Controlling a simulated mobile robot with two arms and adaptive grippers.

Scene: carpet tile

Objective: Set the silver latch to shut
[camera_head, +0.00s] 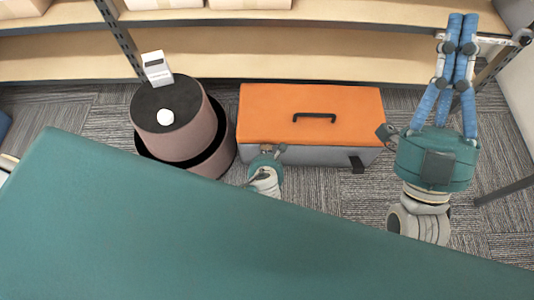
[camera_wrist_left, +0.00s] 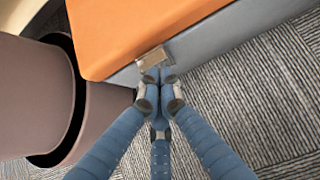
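A toolbox with an orange lid (camera_head: 311,99) and grey body (camera_head: 318,156) stands on the carpet. The silver latch (camera_wrist_left: 154,57) is a small metal plate at the front edge of the lid in the left wrist view. I cannot tell its exact angle. My left gripper (camera_wrist_left: 160,76) has its blue fingertips together just below the latch, touching it or very close. In the head view its fingers are mostly hidden. My right gripper (camera_head: 463,20) is raised at the right with its fingers together and empty, away from the toolbox.
A dark latch (camera_head: 357,164) is on the box's right front; a black handle (camera_head: 314,116) is on the lid. A round brown stool (camera_head: 185,143) stands close to the left, bearing a white box (camera_head: 157,68) and white disc (camera_head: 165,117). Wooden shelves (camera_head: 300,66) run behind.

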